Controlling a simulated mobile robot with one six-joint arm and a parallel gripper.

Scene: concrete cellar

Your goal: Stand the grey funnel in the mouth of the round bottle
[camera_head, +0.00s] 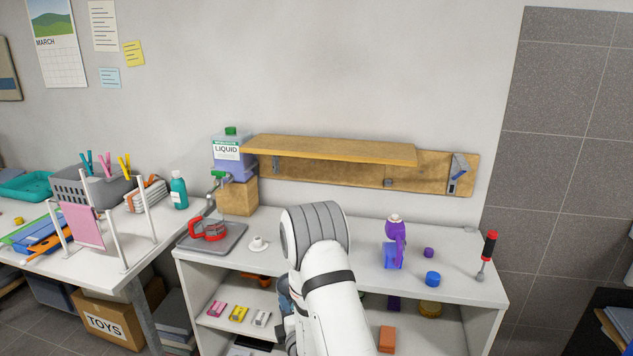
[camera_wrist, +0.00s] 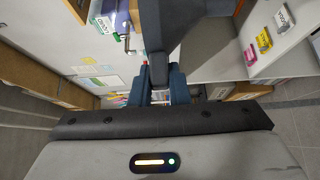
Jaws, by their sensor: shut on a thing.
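My gripper (camera_wrist: 161,84) shows in the wrist view with its blue-grey fingers closed on a narrow part of a dark grey piece. This piece, which looks like the grey funnel (camera_wrist: 172,28), widens towards the top edge of that view and is partly cut off. A teal bottle (camera_head: 179,192) stands on the left table, and a purple bottle (camera_head: 397,232) with a pale top stands on the right worktop.
A liquid dispenser (camera_head: 228,153) with a tap stands on a wooden block (camera_head: 238,197). A red-handled object (camera_head: 208,230) lies on a grey tray (camera_head: 212,246). A wooden shelf (camera_head: 330,149) overhangs behind.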

